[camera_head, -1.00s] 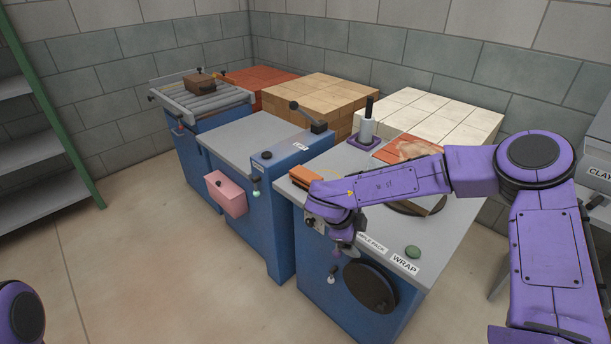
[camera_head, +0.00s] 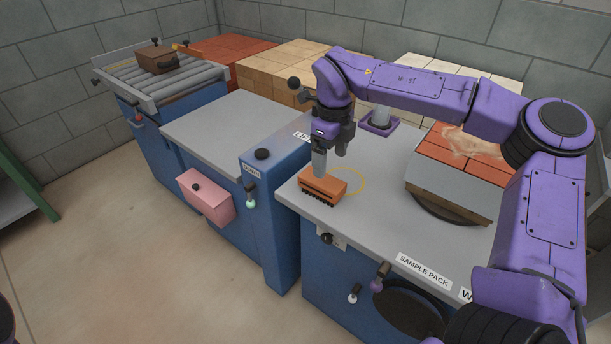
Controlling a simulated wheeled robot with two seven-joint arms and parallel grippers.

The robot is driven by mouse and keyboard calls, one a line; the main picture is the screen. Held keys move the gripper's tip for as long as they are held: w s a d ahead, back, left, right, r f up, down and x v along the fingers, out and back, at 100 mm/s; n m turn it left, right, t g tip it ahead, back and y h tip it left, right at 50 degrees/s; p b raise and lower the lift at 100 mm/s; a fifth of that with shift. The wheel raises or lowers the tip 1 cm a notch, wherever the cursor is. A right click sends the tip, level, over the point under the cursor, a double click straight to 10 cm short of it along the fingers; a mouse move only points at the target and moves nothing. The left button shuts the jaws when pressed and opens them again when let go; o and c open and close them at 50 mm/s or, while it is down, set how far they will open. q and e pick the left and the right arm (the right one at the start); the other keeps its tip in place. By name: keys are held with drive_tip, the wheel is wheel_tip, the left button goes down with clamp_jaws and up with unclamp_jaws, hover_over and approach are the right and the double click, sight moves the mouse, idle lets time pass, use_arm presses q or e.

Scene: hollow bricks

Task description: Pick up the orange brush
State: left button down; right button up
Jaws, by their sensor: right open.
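The orange brush (camera_head: 323,187), with dark bristles underneath, lies near the left corner of the grey-topped wrap bench (camera_head: 375,222). My right gripper (camera_head: 328,168) points down from above, open, with its fingertips at the brush's upper edge. One pale finger overlaps the top of the brush in the picture. I cannot tell whether the fingers touch it or straddle it. A thin yellow loop (camera_head: 359,183) shows at the brush's right end. My left gripper is not in view.
A brick pack (camera_head: 466,152) sits on a round turntable to the right. A purple-based holder (camera_head: 379,125) stands behind. A blue post with a black knob (camera_head: 262,154) rises left of the bench.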

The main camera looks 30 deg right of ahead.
sight(327, 181)
drive_tip(key=shift+w+f, duration=0.25)
drive_tip(key=shift+w, duration=0.05)
drive_tip(key=f, duration=0.9)
drive_tip(key=shift+s+a+f, duration=0.25)
drive_tip(key=shift+f, duration=0.1)
drive_tip(key=c, duration=1.1)
